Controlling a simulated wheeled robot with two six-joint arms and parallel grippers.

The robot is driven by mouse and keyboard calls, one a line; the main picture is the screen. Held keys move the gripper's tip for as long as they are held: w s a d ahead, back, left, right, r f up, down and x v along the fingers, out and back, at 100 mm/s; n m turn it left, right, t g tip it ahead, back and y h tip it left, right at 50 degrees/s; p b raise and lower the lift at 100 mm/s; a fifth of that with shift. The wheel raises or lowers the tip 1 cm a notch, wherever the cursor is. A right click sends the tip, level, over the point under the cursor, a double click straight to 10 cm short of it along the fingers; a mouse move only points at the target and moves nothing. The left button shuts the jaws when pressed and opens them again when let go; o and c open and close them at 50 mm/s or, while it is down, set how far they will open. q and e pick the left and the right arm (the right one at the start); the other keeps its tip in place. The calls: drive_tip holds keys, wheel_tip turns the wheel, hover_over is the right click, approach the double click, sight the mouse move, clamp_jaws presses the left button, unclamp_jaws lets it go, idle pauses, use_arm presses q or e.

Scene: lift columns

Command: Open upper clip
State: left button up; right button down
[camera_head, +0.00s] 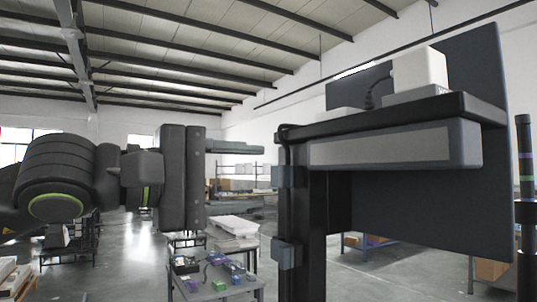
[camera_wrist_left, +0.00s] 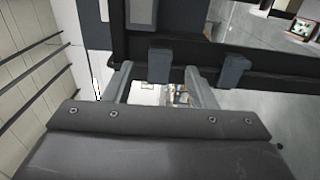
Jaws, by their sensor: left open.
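The upper clip (camera_head: 283,177) is a grey block on the left side of a black upright post (camera_head: 310,235). A similar lower clip (camera_head: 284,253) sits further down the post. My left gripper (camera_head: 256,149) comes in from the left, with its fingers pointing at the post, and looks a little higher than the upper clip. In the left wrist view my left gripper (camera_wrist_left: 158,72) is open. The upper clip (camera_wrist_left: 159,62) appears between the two fingertips, with no visible contact. The lower clip (camera_wrist_left: 235,70) is beyond the right finger. My right gripper is not in view.
A grey-fronted shelf (camera_head: 395,148) with a white box (camera_head: 420,68) tops the post, before a dark panel (camera_head: 430,215). A low table (camera_head: 215,285) with small coloured items stands behind on the floor. Open space lies between gripper and post.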

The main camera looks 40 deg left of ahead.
sight(280, 177)
use_arm(q)
drive_tip(key=shift+w+d+r+p, duration=0.1)
drive_tip(key=shift+w+d+p, duration=0.1)
drive_tip(key=shift+w+p, duration=0.25)
drive_tip(key=shift+w, duration=0.3)
drive_tip(key=shift+w+d, duration=0.1)
drive_tip(key=shift+w, duration=0.35)
drive_tip(key=shift+w+d+p, duration=0.4)
drive_tip(key=shift+w+d, duration=0.05)
drive_tip(key=shift+w, duration=0.1)
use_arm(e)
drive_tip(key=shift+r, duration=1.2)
use_arm(q)
drive_tip(key=shift+f, duration=0.2)
drive_tip(key=c, duration=1)
